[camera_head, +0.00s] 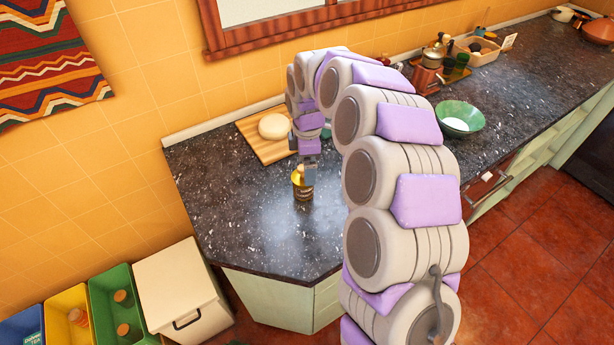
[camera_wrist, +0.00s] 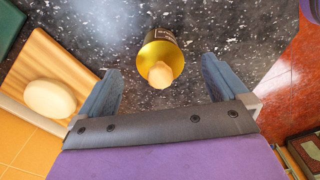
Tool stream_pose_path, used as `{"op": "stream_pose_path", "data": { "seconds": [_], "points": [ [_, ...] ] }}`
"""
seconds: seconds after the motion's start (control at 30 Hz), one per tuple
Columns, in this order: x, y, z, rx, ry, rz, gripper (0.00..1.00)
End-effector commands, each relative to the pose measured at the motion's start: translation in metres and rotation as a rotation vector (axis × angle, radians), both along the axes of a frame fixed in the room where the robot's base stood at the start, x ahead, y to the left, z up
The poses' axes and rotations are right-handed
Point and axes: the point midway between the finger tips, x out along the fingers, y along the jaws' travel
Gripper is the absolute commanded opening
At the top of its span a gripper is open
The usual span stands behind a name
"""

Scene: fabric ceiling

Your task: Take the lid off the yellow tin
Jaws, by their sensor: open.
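The yellow tin (camera_head: 302,190) stands upright on the dark speckled counter, near its front corner. In the wrist view the tin's dark labelled side (camera_wrist: 158,35) shows beyond its shiny gold lid (camera_wrist: 152,56), which has a pale round knob (camera_wrist: 160,75). The lid is on the tin. My gripper (camera_head: 308,172) is pointed down close over the tin. In the wrist view my gripper (camera_wrist: 161,72) is open, with one blue finger on each side of the lid and knob and a gap on both sides. Nothing is held.
A wooden board (camera_head: 264,138) with a pale round item (camera_head: 273,126) lies behind the tin by the wall. A green bowl (camera_head: 460,118) stands farther right, beyond my arm. The counter around the tin is clear; bins (camera_head: 115,305) stand below at left.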

Motion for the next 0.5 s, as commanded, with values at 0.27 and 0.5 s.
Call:
{"op": "stream_pose_path", "data": {
  "seconds": [0.27,0.5],
  "points": [
    [0.0,0.003,-0.035,-0.002,0.0,0.001,1.0],
    [0.0,-0.003,-0.033,0.004,-0.001,0.0,0.95]
  ]
}}
